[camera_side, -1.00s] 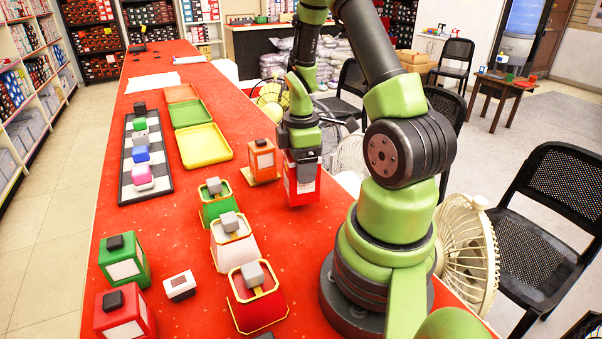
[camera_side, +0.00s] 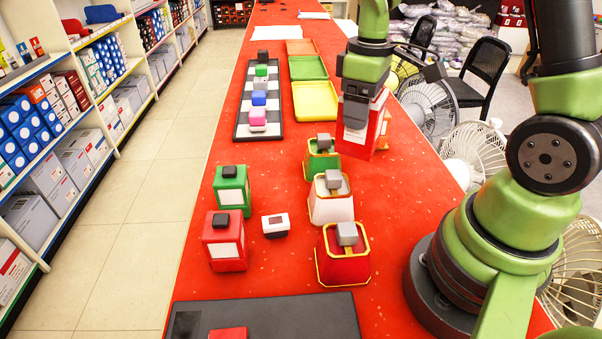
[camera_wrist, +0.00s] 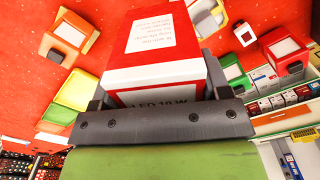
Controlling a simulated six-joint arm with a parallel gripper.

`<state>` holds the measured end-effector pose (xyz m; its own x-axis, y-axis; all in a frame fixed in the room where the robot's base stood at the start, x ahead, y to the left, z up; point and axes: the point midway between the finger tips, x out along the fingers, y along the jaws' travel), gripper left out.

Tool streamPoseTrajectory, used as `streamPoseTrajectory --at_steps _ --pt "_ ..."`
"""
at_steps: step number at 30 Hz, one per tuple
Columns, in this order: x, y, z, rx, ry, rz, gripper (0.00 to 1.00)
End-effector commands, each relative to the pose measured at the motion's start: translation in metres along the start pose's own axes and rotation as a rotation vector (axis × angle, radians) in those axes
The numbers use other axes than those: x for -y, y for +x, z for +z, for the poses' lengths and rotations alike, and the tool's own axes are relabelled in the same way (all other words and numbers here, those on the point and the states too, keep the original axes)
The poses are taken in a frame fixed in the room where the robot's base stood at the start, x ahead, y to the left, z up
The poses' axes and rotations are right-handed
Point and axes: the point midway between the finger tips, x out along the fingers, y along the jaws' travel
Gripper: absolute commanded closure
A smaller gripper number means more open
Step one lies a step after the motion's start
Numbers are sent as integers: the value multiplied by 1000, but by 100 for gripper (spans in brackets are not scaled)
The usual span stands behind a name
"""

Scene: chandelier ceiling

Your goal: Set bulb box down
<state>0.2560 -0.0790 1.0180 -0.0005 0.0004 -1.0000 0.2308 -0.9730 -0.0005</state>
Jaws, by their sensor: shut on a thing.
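The bulb box (camera_side: 374,132) is red and white. My gripper (camera_side: 357,108) is shut on it from above in the side view. In the wrist view the box (camera_wrist: 150,70) fills the space between the fingers, with a printed white label and dark lettering on its near side. The box looks upright, beyond the green-framed lantern-like holder (camera_side: 322,160). I cannot tell whether its underside touches the red table.
White (camera_side: 331,207) and red (camera_side: 342,262) holders stand nearer. A checkered board (camera_side: 240,131) and yellow tray (camera_side: 315,101) lie farther back. A dark mat (camera_side: 310,320) lies in front.

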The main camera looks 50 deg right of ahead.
Motion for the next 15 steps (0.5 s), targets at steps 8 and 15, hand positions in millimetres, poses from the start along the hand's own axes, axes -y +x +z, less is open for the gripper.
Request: streamPoseTrajectory --at_steps 8,15 --pt "63 -7 -32 -1 186 1 54" --pt "74 -8 -35 -1 234 0 54"
